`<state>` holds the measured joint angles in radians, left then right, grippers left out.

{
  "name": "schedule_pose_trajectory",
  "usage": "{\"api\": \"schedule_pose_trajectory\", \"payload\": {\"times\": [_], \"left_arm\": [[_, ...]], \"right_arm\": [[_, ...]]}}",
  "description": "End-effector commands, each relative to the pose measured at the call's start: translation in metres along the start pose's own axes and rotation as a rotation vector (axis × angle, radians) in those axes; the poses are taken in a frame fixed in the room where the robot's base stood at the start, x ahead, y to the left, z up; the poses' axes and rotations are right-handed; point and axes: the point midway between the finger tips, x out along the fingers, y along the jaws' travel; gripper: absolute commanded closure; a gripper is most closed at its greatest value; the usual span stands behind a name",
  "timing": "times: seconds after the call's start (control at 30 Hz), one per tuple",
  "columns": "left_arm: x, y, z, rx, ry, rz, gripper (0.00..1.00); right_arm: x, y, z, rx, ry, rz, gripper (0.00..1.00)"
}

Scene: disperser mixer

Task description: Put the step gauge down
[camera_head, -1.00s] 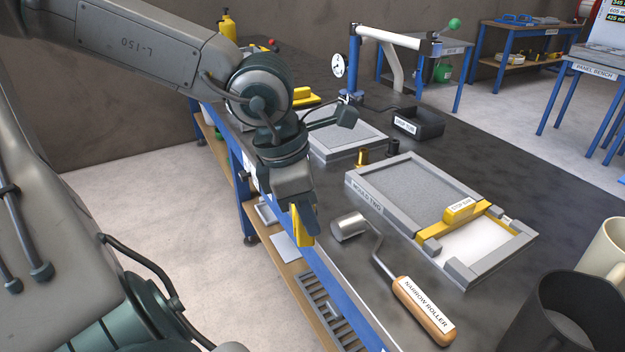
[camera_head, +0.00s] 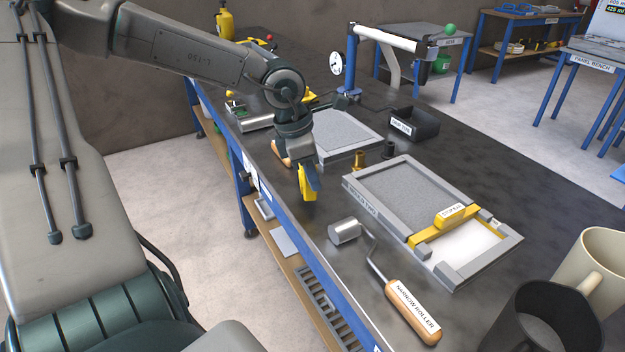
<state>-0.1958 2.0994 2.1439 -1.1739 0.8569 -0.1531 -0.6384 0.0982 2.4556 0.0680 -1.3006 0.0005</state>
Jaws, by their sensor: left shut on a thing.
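My left gripper (camera_head: 310,180) hangs fingers-down over the near edge strip of the dark bench (camera_head: 470,150). It is shut on a small yellow piece (camera_head: 305,186), which I take to be the step gauge; the fingers hide part of it. Its lower end is close to the bench top, and I cannot tell whether it touches. The piece is left of the mould labelled MOULD TWO (camera_head: 363,199) and beyond the narrow roller (camera_head: 345,231). My right gripper is not in view.
The stop bar (camera_head: 450,215) lies across MOULD TWO. Another grey mould (camera_head: 345,135) is behind my gripper. A brass weight (camera_head: 359,160) and a dark one stand between the moulds. A black tray (camera_head: 415,124) is farther back. Mugs (camera_head: 545,325) crowd the lower right corner.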

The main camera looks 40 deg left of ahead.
Motion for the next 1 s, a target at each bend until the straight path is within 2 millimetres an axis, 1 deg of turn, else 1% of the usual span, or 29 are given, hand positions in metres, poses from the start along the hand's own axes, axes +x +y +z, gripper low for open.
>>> {"api": "schedule_pose_trajectory", "payload": {"times": [0.03,0.17,0.3,0.4,0.63,0.83,0.87,0.9,0.93,0.97,1.0], "left_arm": [[0.0,0.004,0.001,0.0,0.001,0.001,0.99],[0.006,0.007,-0.001,0.001,0.0,-0.001,0.99],[0.025,0.006,-0.006,0.0,0.001,-0.003,0.99],[0.034,0.006,-0.009,0.001,0.0,-0.002,0.99],[0.035,0.006,-0.008,0.002,-0.002,0.001,0.99],[0.039,0.006,-0.009,0.001,-0.002,0.001,0.99],[0.038,0.006,-0.009,0.001,-0.001,0.0,0.71],[0.037,0.006,-0.009,0.001,-0.001,0.0,0.63],[0.037,0.006,-0.009,0.001,-0.001,0.0,0.57],[0.037,0.006,-0.009,0.001,-0.001,0.0,0.55],[0.037,0.006,-0.009,0.001,-0.001,0.0,0.55]], "right_arm": [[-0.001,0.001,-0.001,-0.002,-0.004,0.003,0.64],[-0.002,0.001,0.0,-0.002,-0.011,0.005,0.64],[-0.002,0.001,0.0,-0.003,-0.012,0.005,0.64],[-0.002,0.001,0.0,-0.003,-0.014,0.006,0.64],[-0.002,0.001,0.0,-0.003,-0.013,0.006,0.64],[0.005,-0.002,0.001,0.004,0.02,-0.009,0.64],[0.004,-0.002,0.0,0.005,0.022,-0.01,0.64],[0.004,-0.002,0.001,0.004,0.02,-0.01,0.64],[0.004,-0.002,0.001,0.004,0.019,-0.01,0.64],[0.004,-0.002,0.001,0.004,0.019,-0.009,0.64],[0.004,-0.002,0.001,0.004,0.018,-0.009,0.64]]}}
